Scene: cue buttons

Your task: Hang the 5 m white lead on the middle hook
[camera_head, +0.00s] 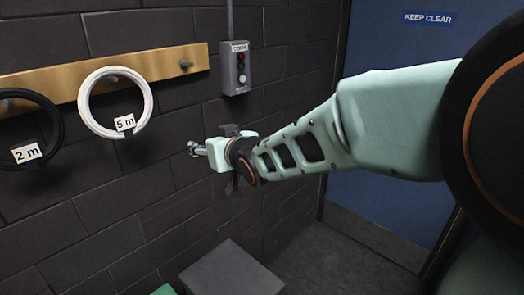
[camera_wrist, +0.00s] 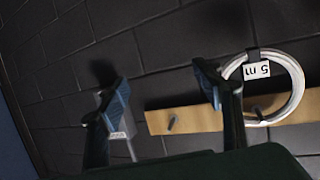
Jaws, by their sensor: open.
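The 5 m white lead (camera_head: 84,112) is a white coil with a "5 m" tag. In the head view it hangs from the wooden rail (camera_head: 150,68), at the middle hook (camera_head: 112,79), between the black coil and a bare right hook (camera_head: 186,64). The coil also shows upside down in the wrist view (camera_wrist: 299,82), partly behind one finger. My gripper (camera_head: 194,148) is open and empty, to the right of and below the coil, apart from it. Both fingers show in the wrist view (camera_wrist: 165,95) with nothing between them.
A black coil (camera_head: 54,120) tagged "2 m" hangs on the left hook. A grey button box (camera_head: 236,68) is on the dark block wall right of the rail. A grey box top (camera_head: 230,272) stands below. A blue door (camera_head: 400,215) is at the right.

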